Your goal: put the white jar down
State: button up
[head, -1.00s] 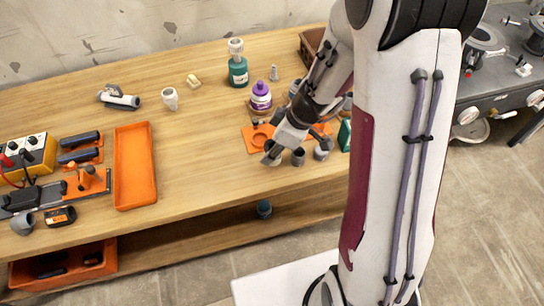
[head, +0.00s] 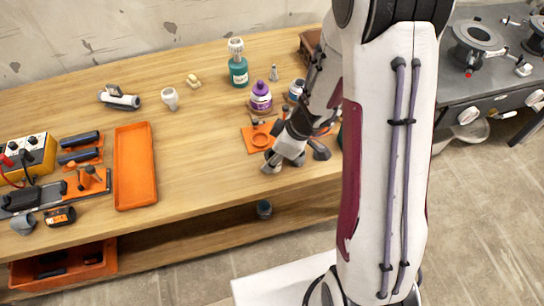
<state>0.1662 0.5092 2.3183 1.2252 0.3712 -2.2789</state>
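My gripper (head: 287,150) is at the front edge of the workbench, low over the grey pipe fittings and in front of the orange plate. A pale, whitish part shows at its end. I cannot tell whether this is the white jar or part of the gripper. The fingers are small and dark, and their opening is not clear. A small jar with a white and blue side (head: 296,90) stands upright behind my arm, to the right of the purple-capped bottle (head: 261,97). The orange plate with a ring-shaped recess (head: 250,146) lies just left of my forearm.
Grey fittings (head: 270,163) stand at the bench's front edge beside my gripper. A green bottle (head: 238,72) and a white fitting (head: 170,99) stand farther back. An orange tray (head: 134,190) lies left. The bench between tray and plate is clear.

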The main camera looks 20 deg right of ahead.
jog(key=shift+f, duration=0.1)
jog(key=o, duration=1.1)
jog(key=shift+d+r, duration=0.15)
jog(key=shift+r, duration=0.55)
jog(key=shift+v, duration=5.45)
jog(key=shift+s, duration=0.15)
